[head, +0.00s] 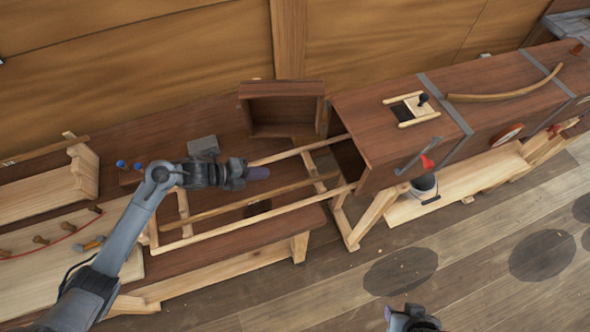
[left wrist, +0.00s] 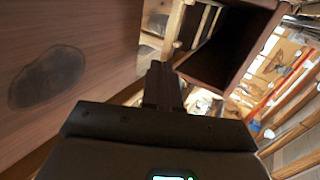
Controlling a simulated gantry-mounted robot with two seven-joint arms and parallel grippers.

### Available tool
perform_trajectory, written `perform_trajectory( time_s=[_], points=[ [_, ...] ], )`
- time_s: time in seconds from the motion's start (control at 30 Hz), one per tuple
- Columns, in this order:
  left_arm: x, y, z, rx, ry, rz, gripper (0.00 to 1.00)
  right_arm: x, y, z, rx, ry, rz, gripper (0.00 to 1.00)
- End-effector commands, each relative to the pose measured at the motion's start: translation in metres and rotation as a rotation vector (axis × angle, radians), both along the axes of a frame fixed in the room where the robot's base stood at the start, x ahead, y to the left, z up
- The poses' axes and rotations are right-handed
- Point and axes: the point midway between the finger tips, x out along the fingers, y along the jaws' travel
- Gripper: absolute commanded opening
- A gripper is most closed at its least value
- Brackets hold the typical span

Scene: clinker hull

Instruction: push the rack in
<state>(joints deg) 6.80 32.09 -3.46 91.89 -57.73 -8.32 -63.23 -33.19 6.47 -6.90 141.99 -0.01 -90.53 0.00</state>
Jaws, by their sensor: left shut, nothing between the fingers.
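The rack (head: 255,212) is a pale wooden frame with long rails and a crossbar. It sticks out to the left from the dark open end of the long wooden box (head: 375,118); its right end is inside or at the opening. My left gripper (head: 258,174) is shut and empty, above the rack's back rail, between its outer end and the box. I cannot tell if it touches the rack. In the left wrist view, its closed fingers (left wrist: 163,85) point toward a dark box-like opening (left wrist: 232,45). My right gripper (head: 412,320) shows only partly at the bottom edge; its jaws are unclear.
A dark square wooden piece with a raised rim (head: 284,104) stands behind the rack, beside the box mouth. A workbench (head: 225,262) lies under the rack. A bucket (head: 424,187) stands below the box.

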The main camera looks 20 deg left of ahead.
Motion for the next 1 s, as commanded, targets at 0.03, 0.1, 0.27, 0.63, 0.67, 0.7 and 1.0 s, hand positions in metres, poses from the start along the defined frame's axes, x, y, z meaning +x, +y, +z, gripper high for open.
perform_trajectory(
  time_s=[0.03, 0.1, 0.27, 0.63, 0.67, 0.7, 1.0],
  points=[
    [0.002, 0.000, -0.002, -0.001, -0.008, -0.012, 0.00, 0.000, 0.000, -0.002, 0.000, -0.001, 0.000, 0.43],
    [0.005, -0.002, -0.003, -0.003, -0.012, -0.021, 0.00, 0.000, 0.000, -0.002, -0.001, -0.001, 0.001, 0.43],
    [0.015, -0.017, -0.011, -0.007, -0.013, -0.024, 0.00, 0.000, -0.001, 0.001, -0.005, -0.003, 0.004, 0.43],
    [0.051, -0.063, -0.046, -0.007, -0.011, -0.021, 0.00, 0.000, -0.003, 0.002, -0.013, -0.003, 0.007, 0.43],
    [0.053, -0.066, -0.048, -0.007, -0.009, -0.020, 0.00, 0.000, -0.003, 0.002, -0.013, -0.003, 0.007, 0.43],
    [0.057, -0.071, -0.049, -0.005, -0.012, -0.021, 0.00, 0.000, -0.003, 0.003, -0.012, -0.003, 0.008, 0.43],
    [0.076, -0.093, -0.049, -0.003, -0.012, -0.021, 0.00, 0.000, -0.002, 0.007, -0.006, -0.001, 0.003, 0.43]
  ],
)
